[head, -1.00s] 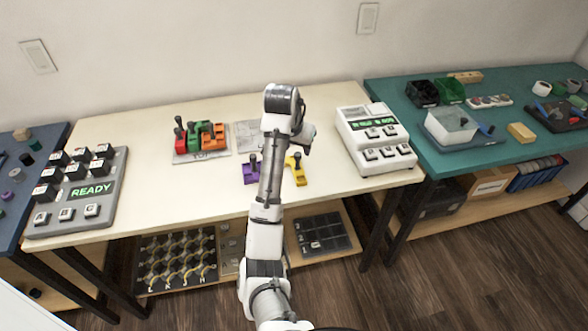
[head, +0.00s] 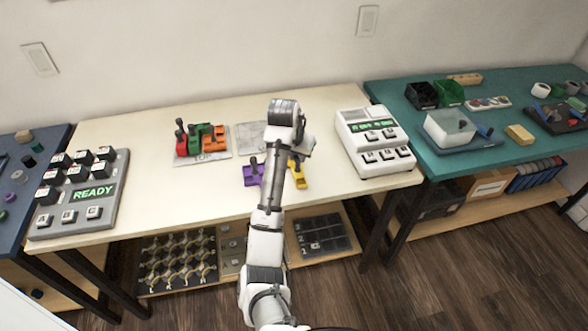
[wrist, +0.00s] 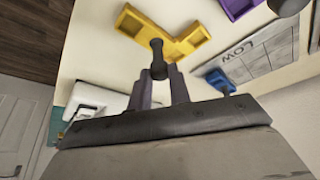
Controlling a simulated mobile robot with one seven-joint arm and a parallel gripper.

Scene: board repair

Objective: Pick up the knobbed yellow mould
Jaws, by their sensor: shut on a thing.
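The knobbed yellow mould (head: 299,180) lies on the cream table, partly hidden behind my arm in the head view. In the wrist view the yellow mould (wrist: 185,45) shows its open recesses, and its dark knob (wrist: 157,58) stands between my fingertips. My gripper (wrist: 162,72) is shut on that knob. In the head view my gripper's fingers are hidden by my own wrist. I cannot tell whether the mould touches the table.
A purple mould (head: 252,174) lies just left of the yellow one. Red, green and orange knobbed moulds (head: 200,140) stand on a labelled sheet further back. A white machine with buttons (head: 376,140) stands at right, a grey READY panel (head: 80,192) at left.

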